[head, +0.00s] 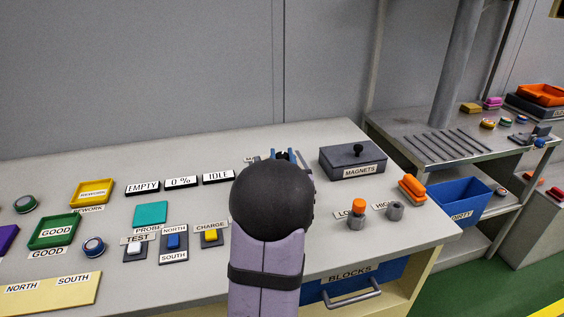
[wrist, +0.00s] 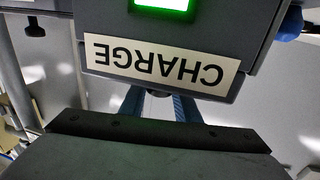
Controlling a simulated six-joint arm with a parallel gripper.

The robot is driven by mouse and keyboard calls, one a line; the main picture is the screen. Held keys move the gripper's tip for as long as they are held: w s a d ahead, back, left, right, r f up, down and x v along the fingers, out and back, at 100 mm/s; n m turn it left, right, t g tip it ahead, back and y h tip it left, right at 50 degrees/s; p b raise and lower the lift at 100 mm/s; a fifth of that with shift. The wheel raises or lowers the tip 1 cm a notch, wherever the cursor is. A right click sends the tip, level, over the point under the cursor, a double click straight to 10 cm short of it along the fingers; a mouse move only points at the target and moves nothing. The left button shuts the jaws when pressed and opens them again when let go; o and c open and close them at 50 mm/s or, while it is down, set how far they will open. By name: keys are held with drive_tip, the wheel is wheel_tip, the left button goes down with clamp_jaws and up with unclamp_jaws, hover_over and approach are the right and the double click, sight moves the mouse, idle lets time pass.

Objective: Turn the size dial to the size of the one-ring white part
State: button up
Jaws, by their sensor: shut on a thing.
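My gripper (wrist: 158,106) shows in the wrist view as two blue fingers below a grey box (wrist: 262,40) with an upside-down CHARGE label (wrist: 160,65). It is shut on a small dark knob-like part (wrist: 158,93) at the box's edge, mostly hidden between the fingers. In the head view my gripper (head: 285,156) is at the back of the bench, largely behind my own arm. I cannot make out a size dial or its markings. I cannot identify a one-ring white part in either view.
A grey MAGNETS box (head: 352,160) with a black knob stands right of my gripper. EMPTY, 0 % and IDLE signs (head: 181,183) stand to the left. A green light (wrist: 164,5) glows on the box.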

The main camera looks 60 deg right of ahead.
drive_tip(key=n+t+y, duration=0.2)
drive_tip(key=shift+s+d+t+p, duration=0.15)
drive_tip(key=shift+t+p, duration=0.15)
drive_tip(key=shift+n+t+y+p, duration=1.1)
drive_tip(key=shift+n+t+y, duration=0.45)
drive_tip(key=shift+y, duration=0.65)
drive_tip(key=shift+r+n+y, duration=0.1)
drive_tip(key=shift+n+y, duration=0.2)
drive_tip(key=shift+n, duration=0.05)
drive_tip(key=o, duration=1)
drive_tip(key=shift+w, duration=0.2)
drive_tip(key=shift+o, duration=0.2)
drive_tip(key=v, duration=0.7)
drive_tip(key=shift+s+a+b, duration=0.15)
drive_tip(key=shift+a+b, duration=0.05)
drive_tip(key=shift+b, duration=0.1)
